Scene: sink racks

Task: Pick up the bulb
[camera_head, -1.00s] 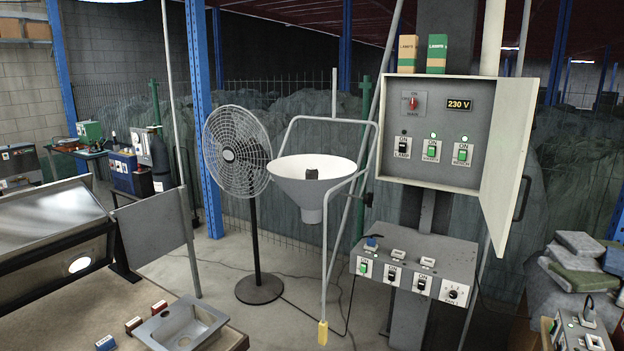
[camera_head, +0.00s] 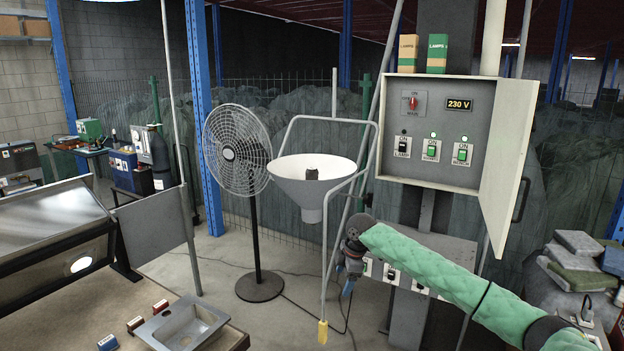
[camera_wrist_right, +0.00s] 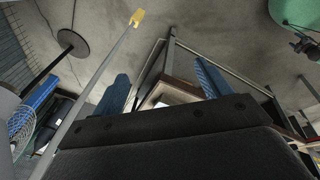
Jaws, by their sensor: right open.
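No bulb can be made out for certain. Two lamp boxes stand on top of the control cabinet, one tan (camera_head: 408,54) and one green (camera_head: 437,54). My right gripper (camera_head: 345,283) is below and right of the reflector, in front of the lower switch box. Its blue fingers are apart in the right wrist view (camera_wrist_right: 162,88), with nothing between them. My left gripper is not in view.
The control cabinet (camera_head: 425,130) has its door open to the right. My right arm covers much of the lower switch box (camera_head: 450,247). A fan (camera_head: 238,150) stands left of the reflector. A metal sink (camera_head: 180,325) and small boxes lie on the front-left table.

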